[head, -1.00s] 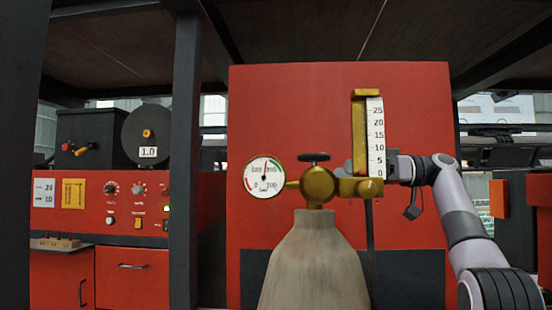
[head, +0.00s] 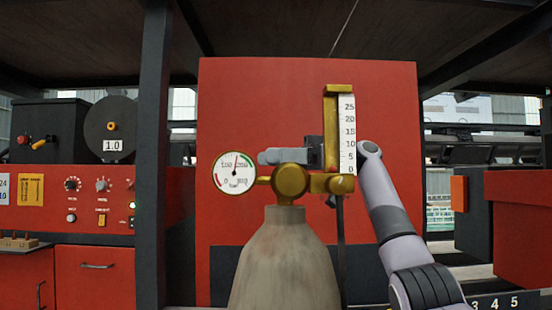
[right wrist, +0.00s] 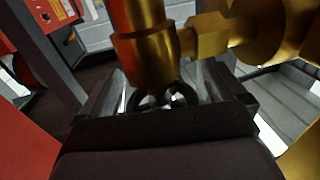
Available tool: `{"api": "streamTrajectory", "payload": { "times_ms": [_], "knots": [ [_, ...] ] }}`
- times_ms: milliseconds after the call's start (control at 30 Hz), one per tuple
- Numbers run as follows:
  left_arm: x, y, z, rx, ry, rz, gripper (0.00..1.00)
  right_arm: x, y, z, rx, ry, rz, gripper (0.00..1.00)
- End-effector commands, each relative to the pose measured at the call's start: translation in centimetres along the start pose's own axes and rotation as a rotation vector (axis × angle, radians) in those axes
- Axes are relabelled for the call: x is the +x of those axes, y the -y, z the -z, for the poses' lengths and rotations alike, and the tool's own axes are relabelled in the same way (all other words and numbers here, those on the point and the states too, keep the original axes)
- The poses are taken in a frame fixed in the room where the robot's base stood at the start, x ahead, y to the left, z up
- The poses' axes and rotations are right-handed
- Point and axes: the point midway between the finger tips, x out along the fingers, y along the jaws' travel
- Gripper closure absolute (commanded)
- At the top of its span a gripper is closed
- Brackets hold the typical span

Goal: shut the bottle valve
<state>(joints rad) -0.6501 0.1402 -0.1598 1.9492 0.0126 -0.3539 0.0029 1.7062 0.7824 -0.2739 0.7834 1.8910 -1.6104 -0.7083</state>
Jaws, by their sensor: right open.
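The gas bottle (head: 284,265) stands upright in front of me with a brass valve body (head: 290,182) on its neck. My right gripper (head: 268,156) is level just above the valve body, at the height of the handwheel, and hides the handwheel in the head view. In the right wrist view the jaws (right wrist: 165,88) are open. The dark handwheel (right wrist: 180,96) shows between the fingers, partly hidden behind the brass body (right wrist: 145,45). I cannot tell whether the fingers touch it. My left gripper is not in view.
A round pressure gauge (head: 235,171) sits left of the valve. A brass flow meter with a white scale (head: 347,135) stands to its right, close to my right arm. A red panel (head: 240,100) is behind. A control cabinet (head: 95,200) stands at left.

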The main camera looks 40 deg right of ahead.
Motion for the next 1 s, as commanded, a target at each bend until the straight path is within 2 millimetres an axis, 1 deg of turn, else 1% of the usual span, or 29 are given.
{"api": "streamTrajectory", "payload": {
  "times_ms": [67,167,200,233,433,567,767,1000],
  "knots": [
    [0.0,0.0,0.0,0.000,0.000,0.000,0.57,0.0,0.0,0.0,0.000,0.000,0.000,0.03],
    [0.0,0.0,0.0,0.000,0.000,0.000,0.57,0.0,0.0,0.0,0.000,0.000,0.000,0.32],
    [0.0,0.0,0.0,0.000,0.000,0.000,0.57,0.0,0.0,0.0,0.000,0.000,0.000,0.45],
    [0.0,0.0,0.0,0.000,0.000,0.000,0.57,0.0,0.0,0.0,0.000,0.000,0.000,0.54],
    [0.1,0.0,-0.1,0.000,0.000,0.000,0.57,0.0,0.0,-0.1,0.000,0.000,-0.007,0.54],
    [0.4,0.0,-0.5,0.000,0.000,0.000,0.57,-0.1,0.0,-0.2,-0.002,-0.001,-0.037,0.54],
    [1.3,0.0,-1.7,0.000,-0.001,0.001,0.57,-0.1,-0.2,-0.4,-0.004,-0.001,-0.145,0.54],
    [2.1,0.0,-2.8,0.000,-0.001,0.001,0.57,-0.1,-0.5,-0.3,-0.004,-0.001,-0.318,0.54]
  ]
}}
